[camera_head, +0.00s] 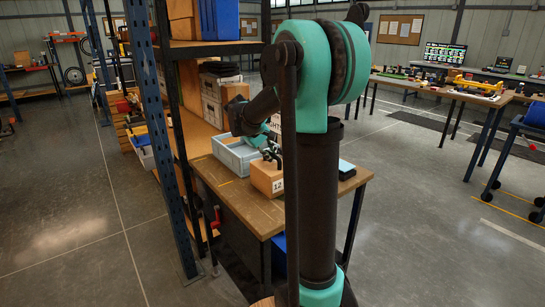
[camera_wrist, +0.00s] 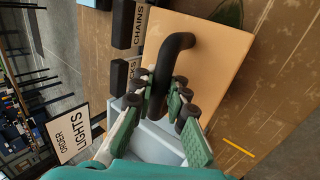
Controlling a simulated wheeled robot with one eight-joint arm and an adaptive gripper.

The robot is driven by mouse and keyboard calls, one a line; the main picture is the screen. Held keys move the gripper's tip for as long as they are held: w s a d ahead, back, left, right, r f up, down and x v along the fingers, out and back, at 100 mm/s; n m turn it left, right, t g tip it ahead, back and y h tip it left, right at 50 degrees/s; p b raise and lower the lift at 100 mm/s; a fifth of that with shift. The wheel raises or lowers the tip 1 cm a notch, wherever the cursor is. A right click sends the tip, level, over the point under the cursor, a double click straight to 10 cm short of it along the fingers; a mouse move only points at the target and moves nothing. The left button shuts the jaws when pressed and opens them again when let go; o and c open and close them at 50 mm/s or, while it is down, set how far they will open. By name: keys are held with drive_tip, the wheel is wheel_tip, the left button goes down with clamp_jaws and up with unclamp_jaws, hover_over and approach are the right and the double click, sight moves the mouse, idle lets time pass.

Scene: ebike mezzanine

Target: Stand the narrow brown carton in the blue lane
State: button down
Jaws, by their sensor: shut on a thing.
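My gripper (camera_wrist: 172,92) is shut on a black curved bar (camera_wrist: 177,44), which bends over in front of a tan box face in the wrist view. I cannot tell whether the bar is fixed to that box. In the head view, my gripper (camera_head: 270,151) is low over the bench, beside a tan box (camera_head: 267,178) marked 12, likely the same box (camera_wrist: 205,65). I cannot tell whether it is the narrow brown carton. A pale blue tray (camera_head: 235,158) stands left of the box. It also shows under the fingers in the wrist view (camera_wrist: 157,143). No blue lane can be made out for certain.
The wooden bench (camera_head: 250,207) has bare room at its front. A dark flat item (camera_head: 346,169) lies at its right. A blue rack post (camera_head: 165,140) and shelves stand close on the left.

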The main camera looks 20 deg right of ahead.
drive_tip(key=shift+f, duration=0.1)
drive_tip(key=c, duration=1.5)
unclamp_jaws()
